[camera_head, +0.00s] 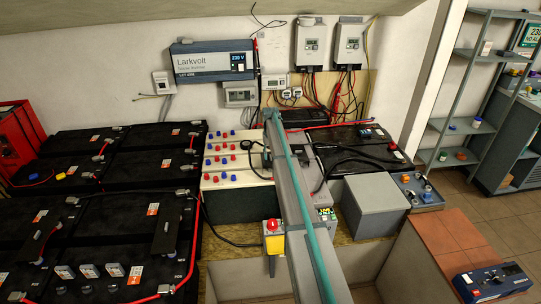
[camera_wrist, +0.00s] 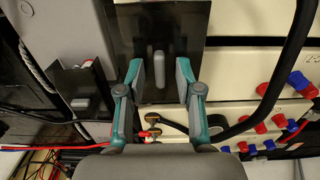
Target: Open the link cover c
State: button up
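In the wrist view a dark, glossy flat cover (camera_wrist: 185,22) with an upright grey handle (camera_wrist: 158,62) lies ahead of my gripper. I cannot read a letter on it, so I cannot tell for sure that it is link cover c. My gripper (camera_wrist: 159,76) is open, with one finger left of the handle and one right of it. Gaps show on both sides of the handle; I cannot tell the depth between fingertips and cover. In the head view my arm hides most of this area and the fingers are not clearly seen.
A second dark cover (camera_wrist: 66,82) with a grey knob sits left. Red and blue terminals (camera_wrist: 271,90) and a thick black cable (camera_wrist: 289,60) lie right. Red cables (camera_wrist: 50,147) run lower left. In the head view, black batteries (camera_head: 143,215) fill the left and a grey box (camera_head: 375,205) stands right.

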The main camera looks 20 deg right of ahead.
grip_shut()
jog(key=w+a+b, duration=0.2)
jog(key=w+a, duration=0.1)
jog(key=a, duration=0.7)
jog(key=shift+o, duration=0.8)
grip_release()
